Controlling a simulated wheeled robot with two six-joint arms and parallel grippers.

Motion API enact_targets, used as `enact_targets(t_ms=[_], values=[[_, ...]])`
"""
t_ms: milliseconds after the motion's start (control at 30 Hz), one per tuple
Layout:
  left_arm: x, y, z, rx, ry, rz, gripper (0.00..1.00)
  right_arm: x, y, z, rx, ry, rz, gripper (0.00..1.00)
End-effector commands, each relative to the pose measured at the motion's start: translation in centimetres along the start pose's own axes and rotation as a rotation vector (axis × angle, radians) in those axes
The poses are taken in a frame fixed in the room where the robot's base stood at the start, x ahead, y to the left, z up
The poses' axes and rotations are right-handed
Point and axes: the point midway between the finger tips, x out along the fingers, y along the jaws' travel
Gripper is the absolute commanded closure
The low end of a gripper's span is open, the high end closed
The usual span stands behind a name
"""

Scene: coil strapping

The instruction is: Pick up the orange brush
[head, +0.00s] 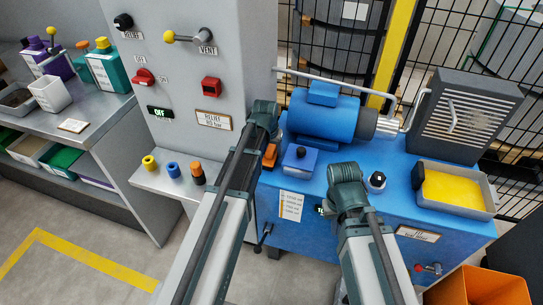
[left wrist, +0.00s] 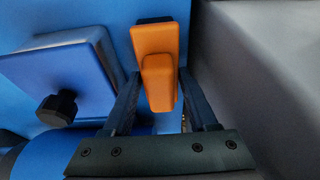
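The orange brush (left wrist: 155,62) is in the left wrist view, upright between the two fingers of my left gripper (left wrist: 160,78). A narrow gap shows beside its handle, so the fingers look open around it. In the head view a small part of the brush (head: 270,156) shows just below my left gripper (head: 266,125), at the left end of the blue bench; the arm hides the rest. My right gripper (head: 346,190) hangs over the front of the blue bench, and its fingers are hidden from view.
The blue bench (head: 400,195) carries a blue motor (head: 325,115), a blue box with a black knob (head: 299,158) and a tray of yellow material (head: 490,190). A grey cabinet (head: 245,50) stands close to the left. An orange bin (head: 480,287) is at the lower right.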

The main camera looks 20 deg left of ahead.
Motion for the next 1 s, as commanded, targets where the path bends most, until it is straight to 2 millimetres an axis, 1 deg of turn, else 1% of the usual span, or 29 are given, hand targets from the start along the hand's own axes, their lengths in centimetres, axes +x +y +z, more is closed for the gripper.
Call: enact_targets(t_ms=[33,167,200,300,733,867,1000], values=[[0.0,0.0,0.0,0.0,0.0,0.0,0.53,0.0,0.0,0.0,0.0,0.0,0.0,1.0],[0.0,0.0,0.0,0.0,0.0,0.0,0.76,0.0,0.0,0.0,0.0,0.0,0.0,1.0],[0.0,0.0,0.0,0.0,0.0,0.0,0.83,0.0,0.0,0.0,0.0,0.0,0.0,1.0],[0.0,0.0,0.0,0.0,0.0,0.0,1.0,0.0,0.0,0.0,0.0,0.0,0.0,1.0],[-0.3,0.0,-0.1,0.0,0.0,0.0,1.0,-0.3,0.0,0.0,0.0,0.0,0.0,1.0],[-0.8,0.0,-0.2,0.0,0.0,0.0,1.0,-0.8,0.1,0.1,0.0,0.0,0.0,1.0],[-1.8,0.0,-0.5,0.0,0.0,0.0,1.0,-1.8,0.2,0.1,0.0,0.0,0.0,1.0]])
